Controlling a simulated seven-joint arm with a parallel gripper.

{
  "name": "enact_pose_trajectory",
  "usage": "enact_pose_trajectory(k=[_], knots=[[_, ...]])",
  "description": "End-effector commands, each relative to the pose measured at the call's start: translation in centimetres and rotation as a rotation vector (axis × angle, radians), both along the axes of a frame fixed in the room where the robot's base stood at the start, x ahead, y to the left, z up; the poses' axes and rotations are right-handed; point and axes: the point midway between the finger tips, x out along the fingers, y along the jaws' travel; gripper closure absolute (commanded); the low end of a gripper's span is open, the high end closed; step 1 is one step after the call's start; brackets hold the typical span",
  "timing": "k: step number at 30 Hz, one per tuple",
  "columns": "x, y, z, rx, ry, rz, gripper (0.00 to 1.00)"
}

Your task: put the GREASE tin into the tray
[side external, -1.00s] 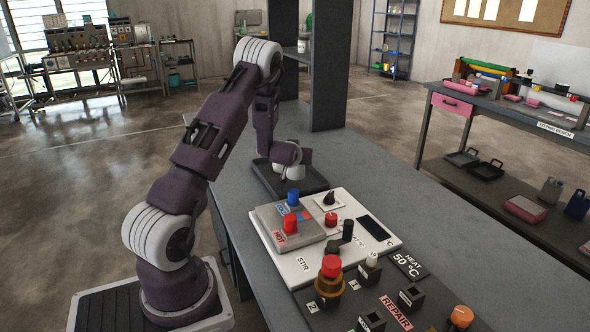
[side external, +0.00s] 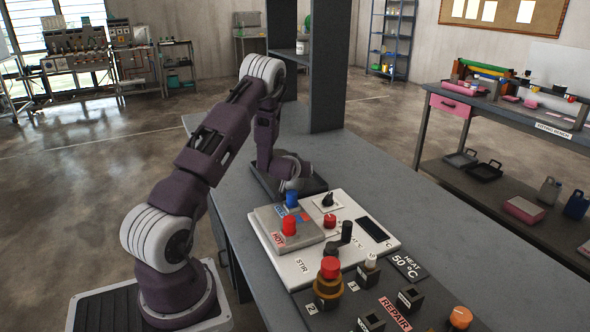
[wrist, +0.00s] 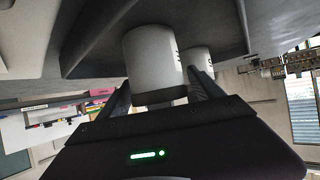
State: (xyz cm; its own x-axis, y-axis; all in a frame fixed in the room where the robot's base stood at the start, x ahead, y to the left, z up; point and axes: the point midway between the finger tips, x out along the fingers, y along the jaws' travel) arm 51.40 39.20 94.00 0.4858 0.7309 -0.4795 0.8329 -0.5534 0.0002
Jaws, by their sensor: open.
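My gripper (wrist: 160,93) is open in the wrist view, which looks upside down. A white tin (wrist: 150,62) lies between or just beyond the fingers; I cannot tell which. A second white tin (wrist: 196,62) stands beside it, partly behind the right finger. Only slivers of dark lettering show on the tins, so I cannot read which is GREASE. In the side external view my gripper is low over a dark tray (side external: 318,190) on the bench, mostly hidden by my arm.
A control panel (side external: 370,253) with knobs and red and blue buttons (side external: 289,225) is close in front of the tray. A dark upright shelf unit (side external: 327,75) stands behind, with a white tin-like object (side external: 302,47) on it. Bare bench (side external: 385,185) lies to the right.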

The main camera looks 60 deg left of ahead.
Motion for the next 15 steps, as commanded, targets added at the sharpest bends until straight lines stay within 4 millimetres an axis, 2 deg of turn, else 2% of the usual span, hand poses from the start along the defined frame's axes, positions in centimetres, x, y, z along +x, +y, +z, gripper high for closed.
enact_pose_trajectory(k=[5,15], knots=[[-0.8,-1.3,1.1,-0.002,0.001,0.000,0.24],[-4.5,-6.8,4.7,-0.001,0.000,-0.001,0.24]])
